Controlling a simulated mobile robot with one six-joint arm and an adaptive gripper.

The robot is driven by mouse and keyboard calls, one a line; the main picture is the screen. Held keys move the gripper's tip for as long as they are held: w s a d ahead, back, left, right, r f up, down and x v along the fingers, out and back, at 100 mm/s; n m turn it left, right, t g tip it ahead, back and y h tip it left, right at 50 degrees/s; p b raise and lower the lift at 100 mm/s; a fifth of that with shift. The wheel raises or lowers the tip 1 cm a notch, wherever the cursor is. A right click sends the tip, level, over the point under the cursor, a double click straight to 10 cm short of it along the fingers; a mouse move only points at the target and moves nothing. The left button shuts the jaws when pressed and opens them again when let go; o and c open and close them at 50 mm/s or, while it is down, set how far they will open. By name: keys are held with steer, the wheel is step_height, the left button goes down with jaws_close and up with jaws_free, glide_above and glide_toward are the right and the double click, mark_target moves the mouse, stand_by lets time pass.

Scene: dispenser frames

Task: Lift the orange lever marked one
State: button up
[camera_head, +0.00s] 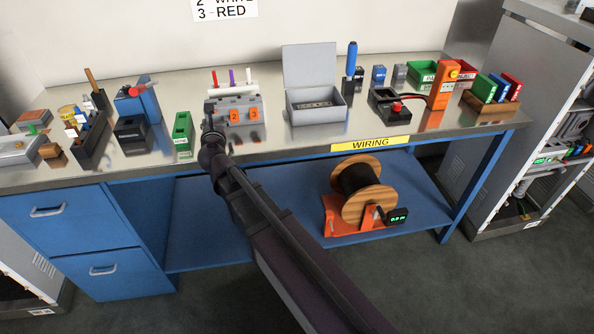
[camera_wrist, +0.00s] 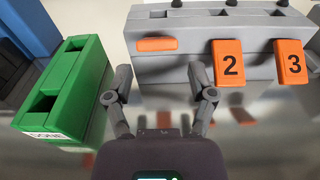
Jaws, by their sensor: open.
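A grey block (camera_head: 226,107) holds orange levers on its front, and it also shows in the wrist view (camera_wrist: 190,68). Lever two (camera_wrist: 229,63) and lever three (camera_wrist: 291,62) hang down with their numbers facing out. Left of them, a lever (camera_wrist: 157,44) in the first place shows only as a thin, level orange bar, unlike the other two; its number cannot be seen. My gripper (camera_wrist: 160,78) is open and empty, its fingers spread below and to either side of this bar. In the head view my gripper (camera_head: 209,113) covers that first place.
A green slotted box (camera_wrist: 68,90) stands close to the left of my gripper. White, purple and red sticks stand behind the lever block. An open grey box (camera_head: 315,106) is to the right on the metal bench (camera_head: 270,143). A cable spool (camera_head: 361,190) sits below.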

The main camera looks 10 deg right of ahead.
steer(key=shift+w+f+t+b, duration=0.1)
steer(key=shift+f+t+b, duration=0.2)
steer(key=shift+t+b, duration=0.5)
